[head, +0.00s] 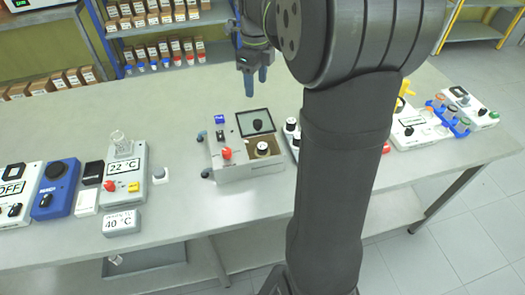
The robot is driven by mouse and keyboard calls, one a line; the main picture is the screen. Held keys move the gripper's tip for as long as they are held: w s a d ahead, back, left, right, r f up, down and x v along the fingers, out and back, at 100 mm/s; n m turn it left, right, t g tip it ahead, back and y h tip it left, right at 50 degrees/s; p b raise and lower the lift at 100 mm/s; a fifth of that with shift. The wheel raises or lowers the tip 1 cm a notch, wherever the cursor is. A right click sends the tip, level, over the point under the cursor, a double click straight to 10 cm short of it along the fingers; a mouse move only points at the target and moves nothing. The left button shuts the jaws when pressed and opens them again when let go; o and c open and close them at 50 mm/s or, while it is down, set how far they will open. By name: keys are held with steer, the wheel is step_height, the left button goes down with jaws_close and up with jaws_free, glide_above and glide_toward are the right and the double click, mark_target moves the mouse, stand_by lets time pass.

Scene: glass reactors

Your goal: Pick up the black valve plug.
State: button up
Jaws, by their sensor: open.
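A small black knob-like piece (258,125), which may be the black valve plug, sits on the dark panel of a grey box-shaped device (237,172) at the middle of the bench. Another black-topped piece (262,147) sits in the device's open square well, just in front of the panel. I cannot tell for sure which one is the valve plug. My gripper (255,80) points down with blue fingertips, behind and above the device. It is open, with nothing seen between the fingers, and apart from both pieces.
The device also carries a red knob (226,153) and a blue switch (219,118). A 22 °C hotplate (133,175) with a glass vessel stands at left. The bench between hotplate and device is mostly clear.

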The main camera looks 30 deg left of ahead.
steer(key=s+d+n, duration=0.2)
steer(key=n, duration=0.5)
steer(key=n+y, duration=0.1)
steer(key=n, duration=2)
glide_toward(262, 146)
steer(key=shift+t, duration=0.4)
step_height(262, 146, down, 5)
steer(key=shift+f, duration=0.1)
steer(key=shift+w+a+f, duration=0.1)
steer(key=shift+a+f, duration=0.1)
steer(key=shift+f, duration=1.05)
steer(key=shift+a+f, duration=0.2)
steer(key=shift+f, duration=1.1)
steer(key=c, duration=1)
